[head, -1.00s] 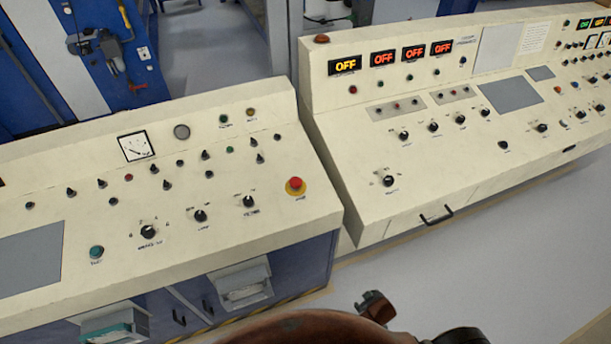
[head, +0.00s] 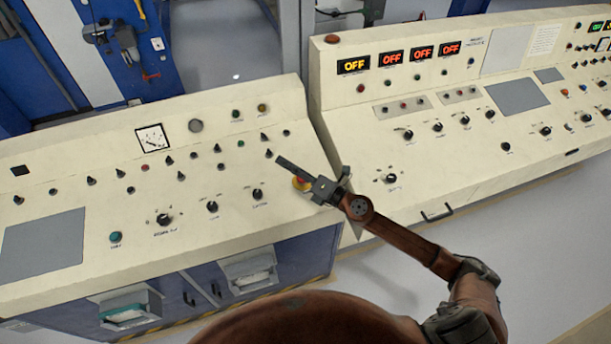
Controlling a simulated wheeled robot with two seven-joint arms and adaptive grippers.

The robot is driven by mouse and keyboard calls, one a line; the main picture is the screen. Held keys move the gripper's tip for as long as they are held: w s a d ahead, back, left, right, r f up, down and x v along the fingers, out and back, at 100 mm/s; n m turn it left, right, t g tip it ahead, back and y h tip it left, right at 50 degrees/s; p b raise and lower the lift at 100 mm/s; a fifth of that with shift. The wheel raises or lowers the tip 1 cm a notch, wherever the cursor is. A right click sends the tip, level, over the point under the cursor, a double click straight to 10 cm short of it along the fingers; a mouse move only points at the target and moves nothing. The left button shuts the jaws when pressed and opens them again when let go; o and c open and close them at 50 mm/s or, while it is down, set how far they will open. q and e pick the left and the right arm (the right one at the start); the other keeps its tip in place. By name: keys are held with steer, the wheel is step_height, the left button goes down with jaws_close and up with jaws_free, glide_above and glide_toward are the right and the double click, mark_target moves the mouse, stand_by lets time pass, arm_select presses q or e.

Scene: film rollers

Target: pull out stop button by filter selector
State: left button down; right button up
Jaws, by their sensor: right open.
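The red stop button on its yellow base (head: 299,185) sits near the right end of the left cream console. One finger points to the upper left, and the other is short in view at the right. I cannot tell whether it touches the button. My left gripper is not in view.
The left console (head: 60,170) carries several other knobs, lamps, a meter (head: 152,139) and a green button (head: 115,237). The right console (head: 340,120) with lit OFF displays stands close by, across a narrow gap. My right arm crosses its front corner. Grey floor is clear at lower right.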

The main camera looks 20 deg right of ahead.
steer(key=w+d+f+n+g+h, duration=0.2)
steer(key=d+f+n+g+h, duration=0.3)
steer(key=d+f+n+g, duration=0.5)
steer(key=w+a+f+n, duration=0.1)
steer(key=f, duration=0.1)
steer(key=w+f+n+t, duration=0.1)
steer(key=w+f, duration=0.1)
steer(key=w+a+f+n+t+p, duration=0.1)
steer(key=f, duration=0.1)
steer(key=shift+w+a+f, duration=0.25)
steer(key=shift+a+f, duration=0.05)
jaws_close()
